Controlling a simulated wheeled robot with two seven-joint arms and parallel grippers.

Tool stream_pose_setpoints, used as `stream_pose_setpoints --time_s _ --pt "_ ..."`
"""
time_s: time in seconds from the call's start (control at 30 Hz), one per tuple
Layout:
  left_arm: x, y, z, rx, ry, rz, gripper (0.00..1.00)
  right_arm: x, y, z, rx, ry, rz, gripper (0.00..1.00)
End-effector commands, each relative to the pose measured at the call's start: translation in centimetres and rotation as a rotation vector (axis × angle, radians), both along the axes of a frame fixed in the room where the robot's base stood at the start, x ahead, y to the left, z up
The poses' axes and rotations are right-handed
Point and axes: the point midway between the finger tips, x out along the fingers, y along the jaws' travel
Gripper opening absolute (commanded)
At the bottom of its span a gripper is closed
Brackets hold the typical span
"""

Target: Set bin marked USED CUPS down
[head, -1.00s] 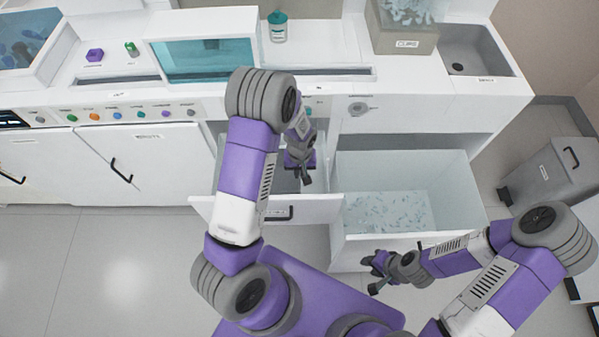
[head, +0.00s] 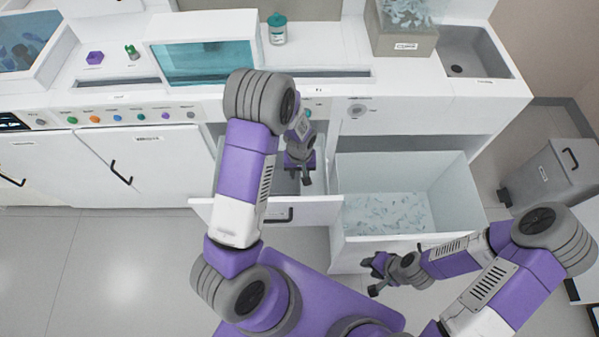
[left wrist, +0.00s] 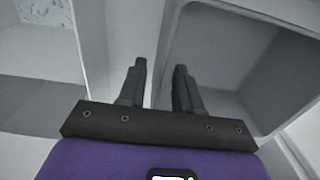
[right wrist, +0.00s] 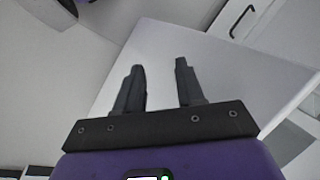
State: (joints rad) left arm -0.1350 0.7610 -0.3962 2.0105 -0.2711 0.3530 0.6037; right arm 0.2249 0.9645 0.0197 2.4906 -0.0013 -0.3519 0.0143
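My left gripper (head: 300,177) is over the pulled-out left drawer (head: 315,211), fingers apart and pointing down. In the left wrist view, the fingers (left wrist: 160,85) are near the rim of a grey, round-cornered bin (left wrist: 235,45); nothing is clearly clamped between them. This bin sits in the drawer, mostly hidden by my left arm in the head view. I see no USED CUPS label on it. My right gripper (head: 374,274) is open and empty in front of the right drawer; its fingers also show in the right wrist view (right wrist: 160,88).
The deep right drawer (head: 450,185) is open and holds many small pale pieces. A labelled grey box (head: 405,46) stands on the counter near the sink (head: 475,50). A grey pedal bin (head: 550,177) stands at the right. Floor at the left is clear.

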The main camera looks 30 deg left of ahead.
Motion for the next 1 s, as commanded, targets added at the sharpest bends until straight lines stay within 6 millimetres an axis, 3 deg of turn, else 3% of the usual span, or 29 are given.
stream_pose_setpoints --time_s 0.3,0.5,1.0 --pt "0.0 -0.2 7.3 -0.001 -0.004 -0.001 0.34 0.0 0.0 2.6 0.0 0.0 0.0 0.38" --pt "-0.1 -0.2 10.3 -0.001 -0.003 -0.001 0.34 0.0 0.0 3.5 0.0 0.0 0.0 0.38" --pt "-0.1 -0.2 11.2 0.0 0.0 0.0 0.34 0.0 0.0 3.7 0.0 0.0 0.0 0.38"
